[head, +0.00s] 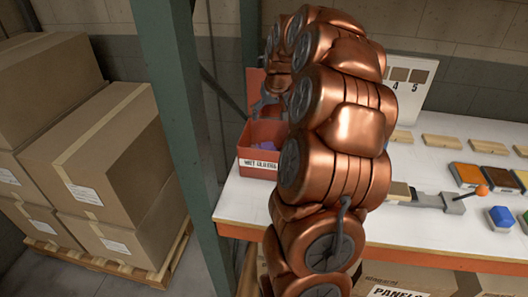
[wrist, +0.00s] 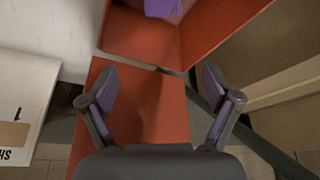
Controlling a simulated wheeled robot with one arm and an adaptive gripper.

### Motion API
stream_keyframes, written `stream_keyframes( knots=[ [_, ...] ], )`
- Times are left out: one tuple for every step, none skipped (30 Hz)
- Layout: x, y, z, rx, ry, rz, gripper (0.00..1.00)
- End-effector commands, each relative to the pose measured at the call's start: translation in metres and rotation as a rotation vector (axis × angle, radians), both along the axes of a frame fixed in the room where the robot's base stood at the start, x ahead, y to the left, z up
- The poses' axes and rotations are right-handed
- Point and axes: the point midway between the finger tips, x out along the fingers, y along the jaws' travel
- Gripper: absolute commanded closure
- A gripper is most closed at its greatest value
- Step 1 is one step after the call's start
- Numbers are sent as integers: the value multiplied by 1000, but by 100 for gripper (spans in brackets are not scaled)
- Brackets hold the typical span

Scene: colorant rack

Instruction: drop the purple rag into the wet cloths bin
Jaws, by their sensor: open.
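The wet cloths bin (head: 262,173) is a red box with a white label, standing at the left end of the white bench in the head view. Its red lid (head: 256,88) stands raised at the back. The purple rag (head: 265,146) lies inside the bin, partly hidden by my arm. In the wrist view the rag (wrist: 162,8) shows at the top edge inside the red bin (wrist: 218,25). My gripper (wrist: 162,85) is open and empty, its fingers spread over the red lid panel, apart from the rag. In the head view my arm mostly hides the gripper.
A green post (head: 172,110) stands left of the bench. Stacked cartons (head: 115,150) fill the left side. Colour blocks (head: 488,172), wooden pieces (head: 478,145) and a grey tool with an orange knob (head: 482,190) lie on the bench at right. A numbered board (head: 410,80) stands behind.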

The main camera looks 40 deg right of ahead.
Motion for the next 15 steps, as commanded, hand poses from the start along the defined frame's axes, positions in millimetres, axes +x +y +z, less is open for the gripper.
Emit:
stream_keyframes(
  knots=[
    [0,0,0,0,0,0,11],
    [0,0,0,0,0,0,11],
    [0,0,1,0,0,0,11],
    [-1,0,2,0,0,0,11],
    [-1,1,4,0,0,0,11],
    [-2,1,7,0,-1,0,11],
    [-3,2,10,0,-1,0,11],
    [-5,2,14,-2,-1,0,11],
    [-6,3,20,-3,-3,0,11],
    [-8,3,25,-3,-4,0,11],
    [-10,4,30,-3,-5,0,11],
    [-12,5,37,-4,-5,-1,11],
    [-15,6,43,-3,-4,0,11],
    [-17,7,49,-3,-4,-1,11],
    [-19,9,56,-5,-6,-1,11]
  ],
)
